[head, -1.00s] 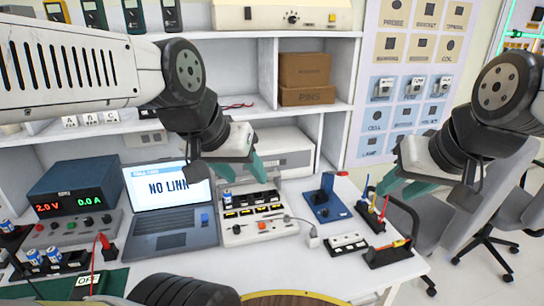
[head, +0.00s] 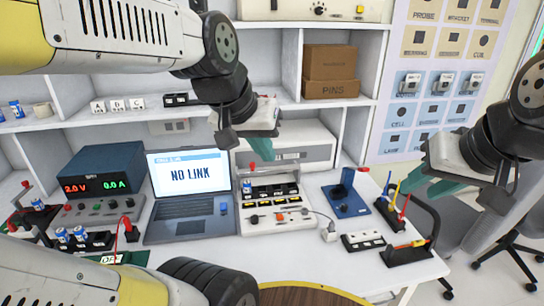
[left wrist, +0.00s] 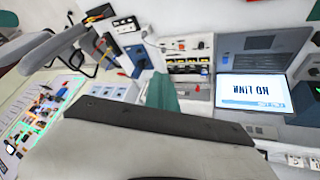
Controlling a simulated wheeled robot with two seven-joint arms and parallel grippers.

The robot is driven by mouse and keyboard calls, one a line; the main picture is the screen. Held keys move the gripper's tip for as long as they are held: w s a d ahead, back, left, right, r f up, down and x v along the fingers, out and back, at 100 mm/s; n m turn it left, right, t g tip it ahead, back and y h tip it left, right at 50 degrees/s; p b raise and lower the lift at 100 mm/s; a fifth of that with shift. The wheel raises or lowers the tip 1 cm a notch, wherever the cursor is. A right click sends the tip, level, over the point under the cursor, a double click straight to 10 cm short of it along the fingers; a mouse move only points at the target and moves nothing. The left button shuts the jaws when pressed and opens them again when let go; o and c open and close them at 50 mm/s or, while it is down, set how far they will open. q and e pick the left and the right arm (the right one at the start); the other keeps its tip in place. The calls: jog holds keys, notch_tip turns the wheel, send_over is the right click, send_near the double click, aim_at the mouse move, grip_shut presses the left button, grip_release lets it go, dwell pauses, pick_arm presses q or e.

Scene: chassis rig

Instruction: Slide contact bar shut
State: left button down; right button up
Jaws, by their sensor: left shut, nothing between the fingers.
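The white chassis rig (head: 262,222) stands on the bench right of the laptop, with rows of dark slots and a blue-and-white cell (head: 247,187) at its back left. A red knob (head: 252,166) stands up at the rig's back edge and also shows in the left wrist view (left wrist: 197,89). It may belong to the contact bar, but I cannot make the bar out clearly. My right gripper (head: 430,187) is open and empty above the bench's right side.
The laptop (head: 187,185) reads "NO LINK". A power supply (head: 97,172) stands left of it. Shelves rise behind the bench.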

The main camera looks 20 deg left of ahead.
pick_arm(q)
jog(key=w+a+f+n+y, duration=0.1)
jog(key=w+a, duration=0.3)
jog(key=w, duration=0.7)
jog(key=w+a+n, duration=0.1)
jog(key=w+a, duration=0.3)
jog(key=w, duration=0.8)
jog(key=w+a+f+n+g+y, duration=0.1)
jog(key=w+a+f, duration=0.4)
jog(key=w+f, duration=0.3)
jog(key=w+a+f+g+y, duration=0.1)
jog(key=w+a+f, duration=0.4)
jog(key=w+f, duration=0.3)
jog(key=shift+w+f+n, duration=0.4)
jog(key=shift+w, duration=0.3)
notch_tip(320, 180, down, 10)
jog(key=shift+s+d+r, duration=0.2)
jog(key=shift+s, duration=0.15)
